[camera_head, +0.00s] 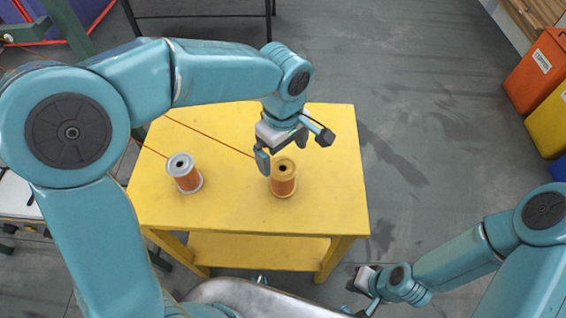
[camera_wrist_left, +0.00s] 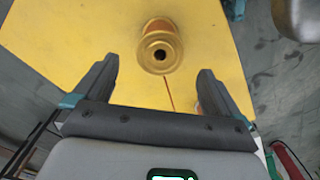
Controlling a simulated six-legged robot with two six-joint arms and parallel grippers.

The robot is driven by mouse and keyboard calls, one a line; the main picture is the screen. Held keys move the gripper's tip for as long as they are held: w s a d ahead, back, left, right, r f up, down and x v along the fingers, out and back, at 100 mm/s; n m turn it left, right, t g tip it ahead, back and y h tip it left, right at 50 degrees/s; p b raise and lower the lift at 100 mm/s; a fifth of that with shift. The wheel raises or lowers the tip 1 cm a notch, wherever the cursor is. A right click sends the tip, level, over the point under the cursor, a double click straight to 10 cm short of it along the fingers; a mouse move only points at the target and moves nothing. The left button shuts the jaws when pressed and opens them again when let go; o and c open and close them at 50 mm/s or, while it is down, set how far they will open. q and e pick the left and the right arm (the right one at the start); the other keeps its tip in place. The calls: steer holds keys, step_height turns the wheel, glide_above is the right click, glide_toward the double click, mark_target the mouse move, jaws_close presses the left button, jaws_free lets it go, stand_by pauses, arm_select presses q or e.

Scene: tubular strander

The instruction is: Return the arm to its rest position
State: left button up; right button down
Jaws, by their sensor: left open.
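My left arm reaches in from the left over a yellow table (camera_head: 225,212). My left gripper (camera_head: 292,152) is open and empty above the table, close to a spool with yellow flanges and copper-coloured wire (camera_head: 284,186). In the left wrist view, the yellow spool (camera_wrist_left: 160,30) stands upright beyond the open fingers, apart from them. My right gripper (camera_head: 358,290) hangs low at the bottom right, in front of the table; its finger opening is too small to judge.
A second spool with silver flanges and copper wire (camera_head: 186,176) stands on the table's left. Thin copper wires run across the tabletop. An orange bin (camera_head: 536,72) and a yellow bin (camera_head: 548,118) stand at the far right. The grey floor (camera_head: 420,110) between is clear.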

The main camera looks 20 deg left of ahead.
arm_select(q)
step_height(320, 180, up, 2)
steer(key=shift+r, duration=0.1)
steer(key=shift+s, duration=0.1)
stand_by(0.6)
